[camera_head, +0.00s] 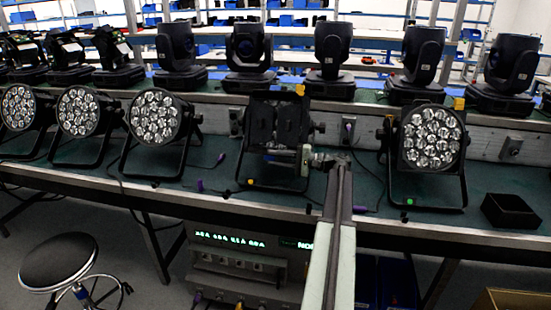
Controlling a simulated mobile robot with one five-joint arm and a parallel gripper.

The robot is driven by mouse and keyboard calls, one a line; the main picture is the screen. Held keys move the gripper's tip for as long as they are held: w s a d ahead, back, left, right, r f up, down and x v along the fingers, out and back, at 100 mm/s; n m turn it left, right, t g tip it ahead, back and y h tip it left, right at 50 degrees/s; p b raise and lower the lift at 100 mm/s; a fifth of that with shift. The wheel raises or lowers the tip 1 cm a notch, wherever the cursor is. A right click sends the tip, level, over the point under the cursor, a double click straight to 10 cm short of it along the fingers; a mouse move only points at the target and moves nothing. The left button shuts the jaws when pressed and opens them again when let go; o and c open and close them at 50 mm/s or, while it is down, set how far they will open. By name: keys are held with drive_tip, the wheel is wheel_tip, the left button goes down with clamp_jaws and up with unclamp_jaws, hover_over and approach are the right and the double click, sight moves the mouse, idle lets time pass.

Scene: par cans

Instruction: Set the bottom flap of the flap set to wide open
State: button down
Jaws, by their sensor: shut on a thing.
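The flap set (275,118) is a dark set of flaps on the front of a par can on the green bench, a little left of my arm. Its bottom flap (280,156) is a thin edge low on the front, and its exact angle is hard to tell. My gripper (306,158) is at the right end of this bottom flap. It is shut on the flap's edge, and the fingertips are small and partly hidden in the picture.
Another par can (432,138) stands close to the right of my arm. Several more stand left, one (155,117) near the flap set. A black open box (510,210) sits at the right. Moving-head lights line the back shelf. A stool (60,262) stands front left.

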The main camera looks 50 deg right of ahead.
drive_tip(key=shift+f+n, duration=0.35)
drive_tip(key=shift+n, duration=0.35)
drive_tip(key=c, duration=1.3)
unclamp_jaws()
drive_tip(key=shift+w, duration=0.1)
drive_tip(key=shift+d, duration=0.1)
drive_tip(key=v, duration=0.8)
